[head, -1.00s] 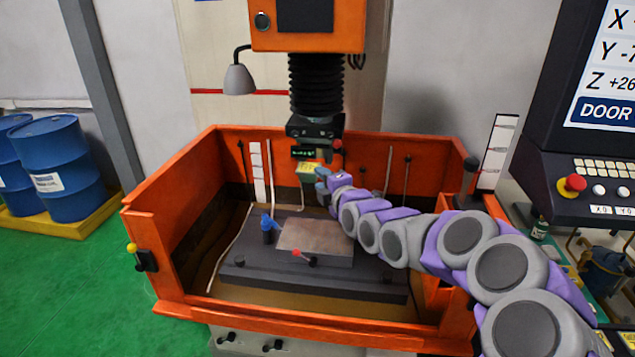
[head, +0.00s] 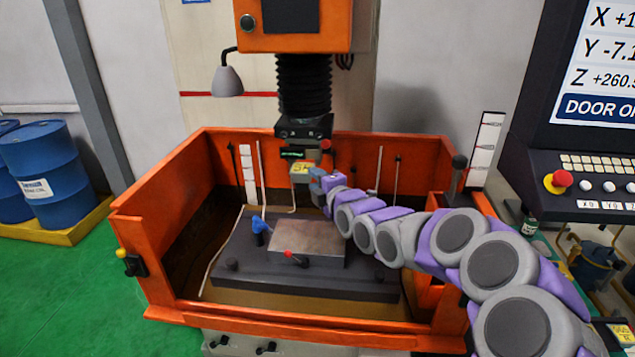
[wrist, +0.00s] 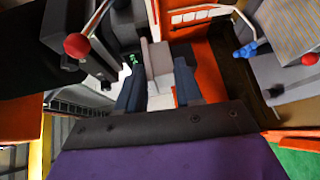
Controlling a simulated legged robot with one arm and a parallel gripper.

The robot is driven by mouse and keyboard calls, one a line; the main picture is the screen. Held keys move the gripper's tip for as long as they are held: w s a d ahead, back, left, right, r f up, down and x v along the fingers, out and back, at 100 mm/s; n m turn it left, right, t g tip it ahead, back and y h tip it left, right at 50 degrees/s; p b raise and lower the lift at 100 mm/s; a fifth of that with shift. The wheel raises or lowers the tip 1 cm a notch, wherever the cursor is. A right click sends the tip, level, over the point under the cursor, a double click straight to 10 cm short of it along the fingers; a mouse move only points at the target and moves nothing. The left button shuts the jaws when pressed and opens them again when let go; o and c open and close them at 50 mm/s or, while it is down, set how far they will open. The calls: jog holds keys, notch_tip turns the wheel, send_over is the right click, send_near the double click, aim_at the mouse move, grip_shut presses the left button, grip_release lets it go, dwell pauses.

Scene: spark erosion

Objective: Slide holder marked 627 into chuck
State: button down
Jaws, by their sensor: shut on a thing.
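My gripper (head: 317,181) is inside the orange tank, just below the chuck. Its blue fingers (wrist: 158,90) are shut on a pale grey holder (wrist: 157,62) in the wrist view. In the head view the held holder (head: 300,170) shows a yellow face at the fingertips; its marking is too small to read. The dark chuck (head: 302,130) hangs under the black bellows, with a red-balled lever on its right. That red ball (wrist: 77,44) also shows in the wrist view. The holder appears below the chuck; whether they touch I cannot tell.
The orange tank wall (head: 160,190) surrounds the work area. Below is a dark table with a grey plate (head: 308,240), a blue handle (head: 261,226) and a red-knobbed lever (head: 290,254). A lamp (head: 227,80) hangs left of the machine head. A control panel (head: 585,170) stands right.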

jog(key=shift+a, duration=1.3)
jog(key=w+d+p, duration=0.1)
jog(key=p, duration=0.1)
jog(key=w+d+p, duration=0.1)
jog(key=w+p, duration=0.1)
jog(key=shift+d+r+p, duration=0.1)
jog(key=shift+p, duration=0.2)
jog(key=shift+w+p, duration=0.15)
jog(key=shift+p, duration=0.15)
jog(key=shift+w+d+p, duration=0.25)
jog(key=shift+w+p, duration=0.2)
jog(key=shift+p, duration=0.3)
jog(key=shift+w, duration=0.2)
